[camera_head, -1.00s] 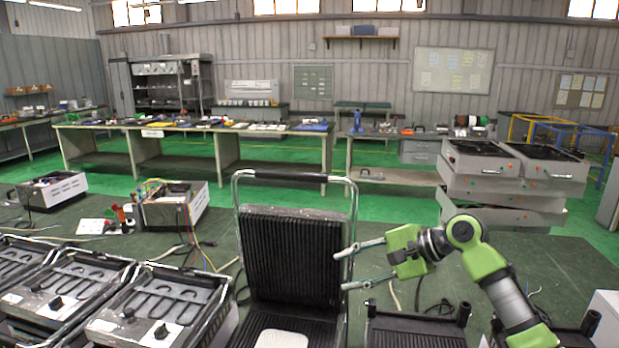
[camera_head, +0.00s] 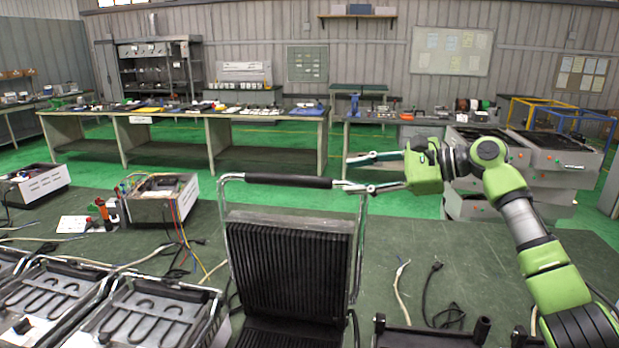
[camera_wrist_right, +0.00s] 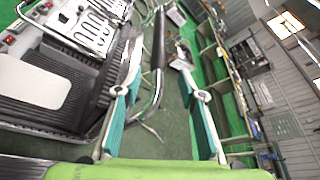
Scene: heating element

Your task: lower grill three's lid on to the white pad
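Grill three's lid (camera_head: 287,262) stands open and upright, its ribbed black face towards me. Its handle (camera_head: 275,181) is a black grip on a chrome frame across the top. My right gripper (camera_head: 343,173) is open at the right end of the handle. In the right wrist view, the handle (camera_wrist_right: 158,40) runs up between the spread fingers of the right gripper (camera_wrist_right: 162,75); I cannot tell whether either finger touches it. The white pad (camera_wrist_right: 30,80) lies on the ribbed lower plate at the left of that view; it is out of the head view. My left gripper is not in view.
Open grills with bare heating elements (camera_head: 150,318) stand at the lower left. A wired white box (camera_head: 162,198) sits behind them. Cables (camera_head: 440,300) and black parts (camera_head: 430,335) lie at the right. Bench surface right of the lid is partly clear.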

